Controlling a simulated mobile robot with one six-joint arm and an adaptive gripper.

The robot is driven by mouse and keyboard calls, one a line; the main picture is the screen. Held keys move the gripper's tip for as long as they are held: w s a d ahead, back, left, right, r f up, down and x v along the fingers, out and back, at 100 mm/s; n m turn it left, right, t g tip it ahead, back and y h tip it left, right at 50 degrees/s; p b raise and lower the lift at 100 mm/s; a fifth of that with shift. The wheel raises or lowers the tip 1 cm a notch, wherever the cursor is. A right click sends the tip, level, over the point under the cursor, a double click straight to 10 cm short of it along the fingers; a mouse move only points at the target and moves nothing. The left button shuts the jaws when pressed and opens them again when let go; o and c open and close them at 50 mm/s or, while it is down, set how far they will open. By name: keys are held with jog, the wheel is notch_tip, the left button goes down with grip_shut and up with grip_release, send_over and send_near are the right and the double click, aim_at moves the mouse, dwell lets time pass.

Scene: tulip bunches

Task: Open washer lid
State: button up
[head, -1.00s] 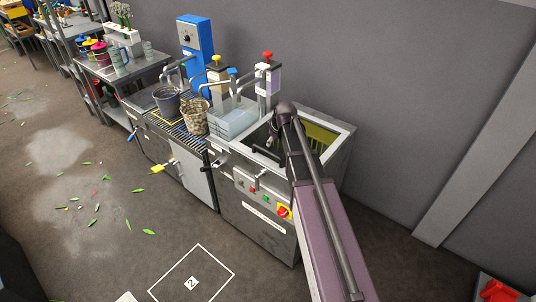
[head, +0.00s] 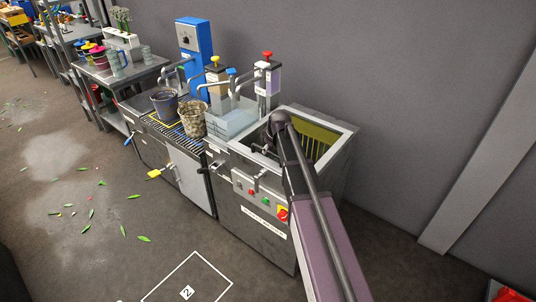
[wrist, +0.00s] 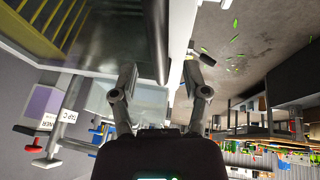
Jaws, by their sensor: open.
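The washer is a grey steel cabinet (head: 250,222) at the middle right of the head view, with a wide top rim (head: 322,120). Inside the rim are a dark area and a yellow slatted part (head: 318,142); I cannot tell a separate lid from the opening. My gripper (head: 264,148) is over the left part of the washer top, partly hidden by my arm. In the wrist view my gripper (wrist: 165,72) is open, its two fingers apart. A dark bar (wrist: 160,40) lies between and beyond the fingertips, apparently not gripped. The yellow slats (wrist: 60,28) show at upper left.
A pale translucent bin (head: 232,122) and dispensers (head: 266,78) stand left of the opening. Two buckets (head: 191,118) stand on the grated counter further left. The front carries buttons and a red-yellow switch (head: 283,214). Open floor (head: 110,235) lies at left, with scattered leaves.

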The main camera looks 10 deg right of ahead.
jog(key=shift+b+x, duration=0.7)
jog(key=shift+x, duration=0.4)
grip_shut()
